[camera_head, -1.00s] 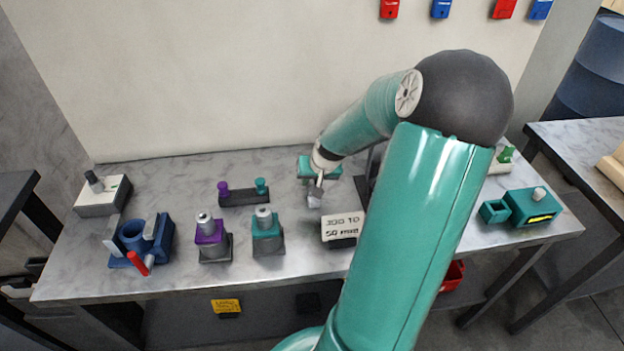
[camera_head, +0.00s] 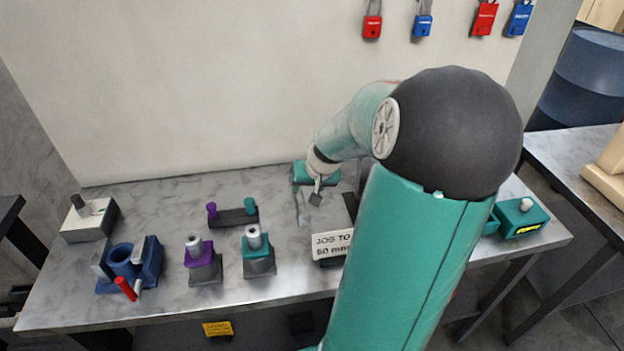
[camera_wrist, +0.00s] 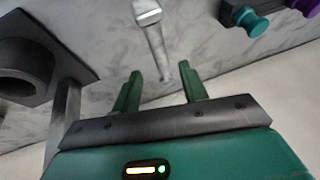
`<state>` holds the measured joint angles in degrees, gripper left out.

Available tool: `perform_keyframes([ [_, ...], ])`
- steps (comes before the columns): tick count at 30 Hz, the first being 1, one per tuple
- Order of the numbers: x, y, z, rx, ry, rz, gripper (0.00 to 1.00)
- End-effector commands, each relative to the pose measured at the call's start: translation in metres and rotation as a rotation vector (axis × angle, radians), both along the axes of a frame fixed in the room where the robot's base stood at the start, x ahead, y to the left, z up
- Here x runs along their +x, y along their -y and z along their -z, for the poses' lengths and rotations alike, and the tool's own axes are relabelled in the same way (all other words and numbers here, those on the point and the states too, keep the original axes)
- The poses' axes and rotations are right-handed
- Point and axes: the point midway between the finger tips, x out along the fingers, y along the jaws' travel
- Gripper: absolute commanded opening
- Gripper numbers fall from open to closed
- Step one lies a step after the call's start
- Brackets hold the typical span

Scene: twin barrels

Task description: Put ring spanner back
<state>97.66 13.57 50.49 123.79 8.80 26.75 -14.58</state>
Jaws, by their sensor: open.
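A slim grey metal spanner (camera_wrist: 155,42) lies on the marbled bench in the wrist view, its wider head at the top edge. It also shows in the head view as a thin grey strip (camera_head: 300,207). I cannot make out a ring on it. My gripper (camera_wrist: 163,84) is open, and its two green fingers stand apart with the spanner's near end showing in the gap between them. I cannot tell whether they touch it. In the head view the fingers are hard to make out below the teal gripper body.
A dark holder with a round opening (camera_wrist: 28,68) stands beside my gripper. A rack with purple and teal knobs (camera_head: 232,217), a purple barrel (camera_head: 200,255), a teal barrel (camera_head: 257,245) and a blue fixture (camera_head: 130,262) stand to the left. A sign (camera_head: 331,244) stands in front; the wall is behind.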

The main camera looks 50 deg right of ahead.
Motion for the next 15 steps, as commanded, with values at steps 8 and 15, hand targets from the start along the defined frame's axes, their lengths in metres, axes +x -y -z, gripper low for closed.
perform_keyframes([
  [8, -0.017, -0.004, -0.036, -0.004, -0.002, 0.001, 0.43],
  [15, -0.022, -0.006, -0.047, 0.0, 0.0, -0.001, 0.43],
])
